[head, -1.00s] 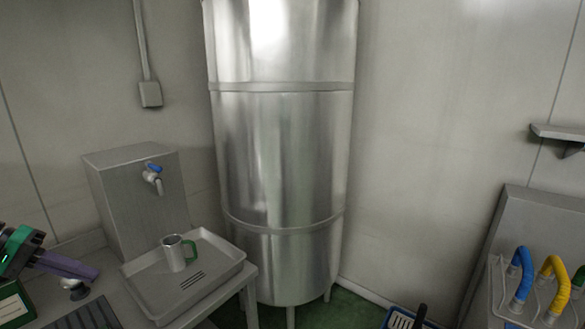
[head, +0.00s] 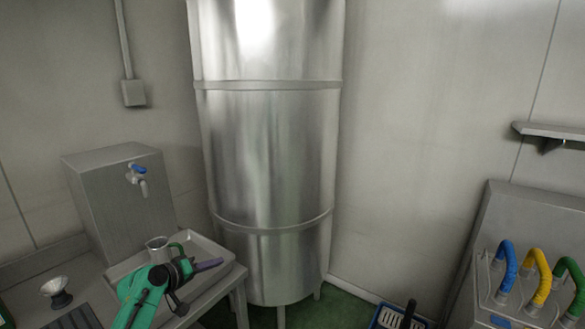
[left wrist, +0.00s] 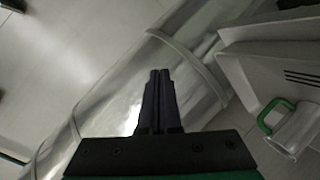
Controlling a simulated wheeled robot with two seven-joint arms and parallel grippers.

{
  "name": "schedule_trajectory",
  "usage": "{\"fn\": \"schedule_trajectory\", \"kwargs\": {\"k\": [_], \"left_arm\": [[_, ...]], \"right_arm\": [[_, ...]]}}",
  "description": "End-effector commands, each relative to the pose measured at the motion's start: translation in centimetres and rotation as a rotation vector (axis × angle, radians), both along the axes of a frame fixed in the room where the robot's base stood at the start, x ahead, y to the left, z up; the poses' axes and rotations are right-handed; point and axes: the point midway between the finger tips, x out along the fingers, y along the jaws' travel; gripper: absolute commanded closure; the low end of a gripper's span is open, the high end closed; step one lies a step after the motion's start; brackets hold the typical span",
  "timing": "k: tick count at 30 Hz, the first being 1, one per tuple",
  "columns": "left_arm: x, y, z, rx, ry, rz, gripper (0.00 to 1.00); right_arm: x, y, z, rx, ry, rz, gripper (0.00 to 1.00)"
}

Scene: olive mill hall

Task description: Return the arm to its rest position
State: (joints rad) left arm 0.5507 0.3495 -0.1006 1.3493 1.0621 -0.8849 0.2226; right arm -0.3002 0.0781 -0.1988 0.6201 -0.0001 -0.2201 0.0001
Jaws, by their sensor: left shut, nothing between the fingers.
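My left gripper (head: 210,265) is in the head view, in front of the near part of the grey tray (head: 222,249), with its arm coming up from the lower left. In the left wrist view its dark fingers (left wrist: 158,74) are together with nothing between them. A metal mug with a green handle (head: 156,248) stands on the tray just behind my left arm, partly hidden by it. The mug also shows at the right edge of the left wrist view (left wrist: 297,132), apart from the fingers. My right gripper is in no view.
A steel box with a blue-handled tap (head: 110,200) stands behind the tray. A tall steel tank (head: 268,155) stands to its right. A small lamp-like object (head: 57,291) is on the left counter. A unit with coloured hoses (head: 540,278) is at right. Floor shows between them.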

Motion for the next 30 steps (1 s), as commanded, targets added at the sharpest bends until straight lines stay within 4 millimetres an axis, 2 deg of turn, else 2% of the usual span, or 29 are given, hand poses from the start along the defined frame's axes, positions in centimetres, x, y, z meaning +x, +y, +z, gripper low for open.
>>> {"fn": "schedule_trajectory", "kwargs": {"k": [1, 3, 5, 6, 9, 11, 12, 17, 18, 20, 21, 23, 24, 26, 27, 29, 30], "left_arm": [[1.3, 3.1, 0.9, 0.15, -0.094, 0.086, 1.0], [2.7, 7.4, 3.3, 0.388, -0.243, 0.195, 1.0], [3.3, 10.1, 5.9, 0.579, -0.365, 0.262, 1.0], [3.4, 11.4, 7.9, 0.703, -0.444, 0.296, 1.0], [3.2, 13.0, 12.9, 0.993, -0.636, 0.348, 1.0], [2.8, 12.9, 15.8, 1.165, -0.751, 0.36, 1.0], [2.8, 12.8, 12.0, 1.156, -0.699, 0.333, 1.0], [1.8, 12.4, 1.4, 1.14, -0.548, 0.249, 1.0], [1.3, 12.3, -1.6, 1.137, -0.507, 0.225, 1.0], [0.2, 12.0, -6.3, 1.131, -0.442, 0.189, 1.0], [-0.8, 11.8, -9.6, 1.126, -0.394, 0.162, 1.0], [-2.5, 11.4, -14.7, 1.118, -0.321, 0.12, 1.0], [-4.0, 11.1, -18.2, 1.114, -0.269, 0.091, 1.0], [-6.5, 10.7, -23.3, 1.105, -0.191, 0.046, 1.0], [-8.4, 10.3, -26.6, 1.097, -0.139, 0.016, 1.0], [-11.4, 9.8, -31.4, 1.087, -0.062, -0.027, 1.0], [-13.7, 9.5, -34.5, 1.08, -0.01, -0.057, 1.0]], "right_arm": [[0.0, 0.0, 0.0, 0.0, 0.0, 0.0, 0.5], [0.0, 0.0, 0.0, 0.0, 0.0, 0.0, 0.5], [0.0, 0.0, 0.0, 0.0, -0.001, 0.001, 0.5], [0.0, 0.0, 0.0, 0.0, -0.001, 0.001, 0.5], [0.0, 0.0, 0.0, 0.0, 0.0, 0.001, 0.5], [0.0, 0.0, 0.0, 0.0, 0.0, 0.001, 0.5], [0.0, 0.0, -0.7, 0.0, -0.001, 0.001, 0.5], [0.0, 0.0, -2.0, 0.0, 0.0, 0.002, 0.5], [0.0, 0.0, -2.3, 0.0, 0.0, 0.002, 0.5], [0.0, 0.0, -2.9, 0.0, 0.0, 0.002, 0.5], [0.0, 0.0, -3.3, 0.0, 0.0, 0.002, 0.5], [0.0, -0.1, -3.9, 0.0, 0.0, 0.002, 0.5], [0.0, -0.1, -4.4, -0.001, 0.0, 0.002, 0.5], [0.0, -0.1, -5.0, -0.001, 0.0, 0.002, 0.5], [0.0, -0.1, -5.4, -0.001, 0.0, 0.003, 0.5], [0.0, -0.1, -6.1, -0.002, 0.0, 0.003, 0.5], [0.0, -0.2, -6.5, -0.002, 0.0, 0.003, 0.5]]}}
